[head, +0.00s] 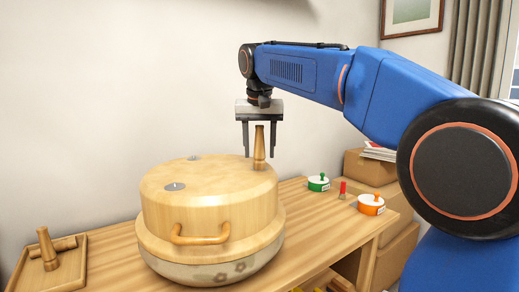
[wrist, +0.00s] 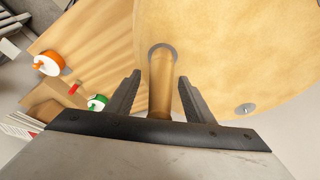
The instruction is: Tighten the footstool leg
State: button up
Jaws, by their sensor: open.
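The footstool (head: 205,200) lies upside down on the table, its round wooden underside up and its patterned cushion below. One footstool leg (head: 259,145) stands upright on the underside; in the wrist view the leg (wrist: 161,85) rises from a round grey plate. My gripper (head: 260,153) points down over this leg. Its jaws are open, one finger on each side of the leg, with gaps visible in the wrist view (wrist: 156,82). Two other metal plates (head: 175,187) on the underside are bare.
The wooden tray (head: 72,279) is at the table's left end. A green-topped tin (head: 318,183), a small red item (head: 343,189) and an orange tin (head: 371,205) stand on the right. Cardboard boxes (head: 368,168) are stacked behind. A wooden handle (head: 201,237) sticks out at the footstool's front.

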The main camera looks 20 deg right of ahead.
jog(key=c, duration=1.1)
jog(key=n, duration=0.2)
jog(key=n+y, duration=0.1)
jog(key=n, duration=0.1)
jog(key=shift+a+n, duration=0.2)
jog(key=shift+n, duration=0.2)
jog(key=shift+c, duration=0.2)
jog(key=shift+n+y, duration=0.4)
jog(key=shift+n, duration=0.1)
jog(key=shift+f, duration=0.1)
jog(key=n, duration=0.3)
jog(key=shift+a+y, duration=0.2)
jog(key=shift+y, duration=0.2)
jog(key=shift+s+a+n+g+y, duration=0.15)
jog(key=shift+n+g+y, duration=0.15)
jog(key=shift+n, duration=1)
jog(key=shift+f, duration=0.1)
